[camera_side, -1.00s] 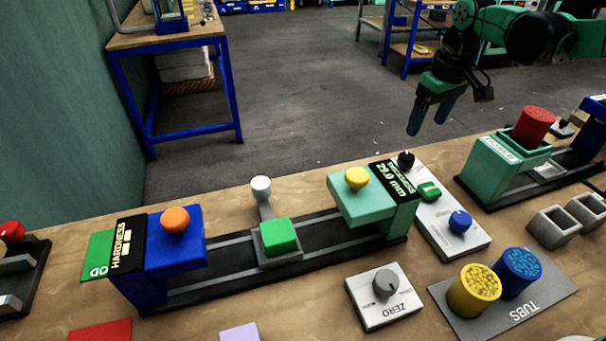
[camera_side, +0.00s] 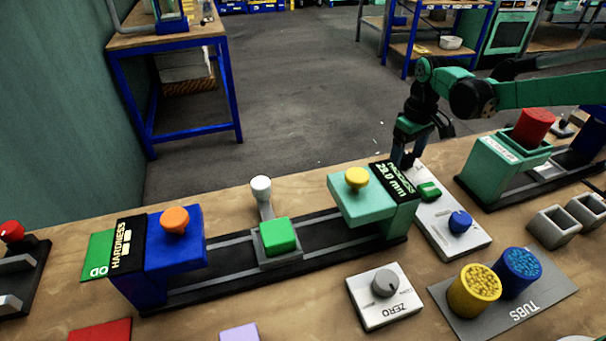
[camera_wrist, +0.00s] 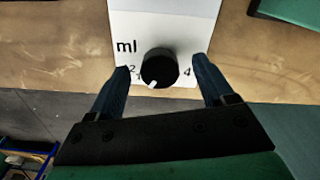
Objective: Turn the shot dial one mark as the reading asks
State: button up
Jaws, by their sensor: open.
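The shot dial (camera_wrist: 159,68) is a round black knob on a white plate marked "ml" in the wrist view. Its white pointer faces down and slightly left. A "2" shows left of it and a "4" right; other marks are partly hidden. My gripper (camera_wrist: 161,72) is open, with one blue finger on each side of the dial; I cannot tell whether they touch it. In the side view my gripper (camera_side: 405,160) is low at the far end of the white panel (camera_side: 437,212), hiding most of the dial. The thickness readout (camera_side: 394,178) shows 29.0 mm.
The teal thickness press (camera_side: 365,205) with a yellow knob stands close left of my gripper. A green button (camera_side: 429,191) and a blue knob (camera_side: 460,221) sit on the same panel. Another teal unit with a red tub (camera_side: 534,126) stands to the right.

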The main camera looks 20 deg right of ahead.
jog(key=shift+c, duration=0.2)
grip_shut()
jog(key=shift+m, duration=2.9)
jog(key=shift+o, duration=0.2)
grip_release()
